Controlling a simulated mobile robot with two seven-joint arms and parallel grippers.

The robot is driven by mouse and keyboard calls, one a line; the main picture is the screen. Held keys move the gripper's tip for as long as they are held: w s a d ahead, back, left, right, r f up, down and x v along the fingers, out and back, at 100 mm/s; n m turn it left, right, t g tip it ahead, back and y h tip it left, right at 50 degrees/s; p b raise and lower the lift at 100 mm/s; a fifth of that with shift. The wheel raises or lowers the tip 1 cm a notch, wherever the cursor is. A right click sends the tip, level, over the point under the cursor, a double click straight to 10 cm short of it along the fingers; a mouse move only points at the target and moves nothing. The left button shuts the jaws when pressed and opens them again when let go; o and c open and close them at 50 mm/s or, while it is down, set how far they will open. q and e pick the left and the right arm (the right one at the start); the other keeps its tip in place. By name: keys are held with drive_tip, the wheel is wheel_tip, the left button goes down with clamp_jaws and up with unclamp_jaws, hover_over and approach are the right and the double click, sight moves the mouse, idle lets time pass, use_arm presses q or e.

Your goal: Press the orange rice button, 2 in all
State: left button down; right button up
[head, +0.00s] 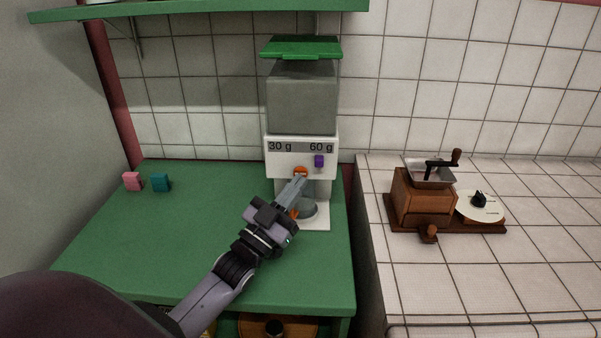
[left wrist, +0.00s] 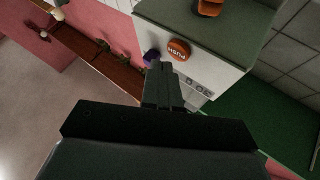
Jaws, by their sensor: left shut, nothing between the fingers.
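The rice dispenser (head: 302,100) has a clear grey bin, a green lid and a white front marked 30 g and 60 g. Its orange button (head: 300,169) sits low on the front, left of and below a purple button (head: 319,161). My left gripper (head: 302,177) is shut and empty, its fingertips right at the orange button in the head view; I cannot tell whether they touch. In the left wrist view the round orange button (left wrist: 179,50) reads PUSH, just beyond the fingertips (left wrist: 161,66), with the purple button (left wrist: 151,57) beside them. My right gripper is not in view.
The dispenser stands on a green counter (head: 120,240) with a pink block (head: 132,181) and a teal block (head: 160,182) at left. A green shelf (head: 200,10) hangs above. A wooden grinder (head: 424,198) and a white plate (head: 480,207) stand on the tiled counter at right.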

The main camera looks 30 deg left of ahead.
use_arm(q)
drive_tip(key=s+d, duration=0.1)
drive_tip(key=s+p, duration=0.1)
drive_tip(key=s, duration=0.1)
drive_tip(key=s+d+p, duration=0.1)
drive_tip(key=shift+s+d, duration=0.15)
drive_tip(key=shift+d, duration=0.15)
idle(2.5)
drive_tip(key=s+n+b, duration=0.1)
drive_tip(key=n, duration=0.4)
drive_tip(key=s+d+n+b, duration=0.1)
drive_tip(key=n+b, duration=0.1)
drive_tip(key=n, duration=0.4)
drive_tip(key=s+d+n+b, duration=0.1)
drive_tip(key=n+b, duration=0.1)
drive_tip(key=n, duration=0.3)
drive_tip(key=shift+d+g+h, duration=0.1)
drive_tip(key=shift+g+h, duration=0.2)
drive_tip(key=shift+h, duration=0.1)
drive_tip(key=shift+f, duration=0.1)
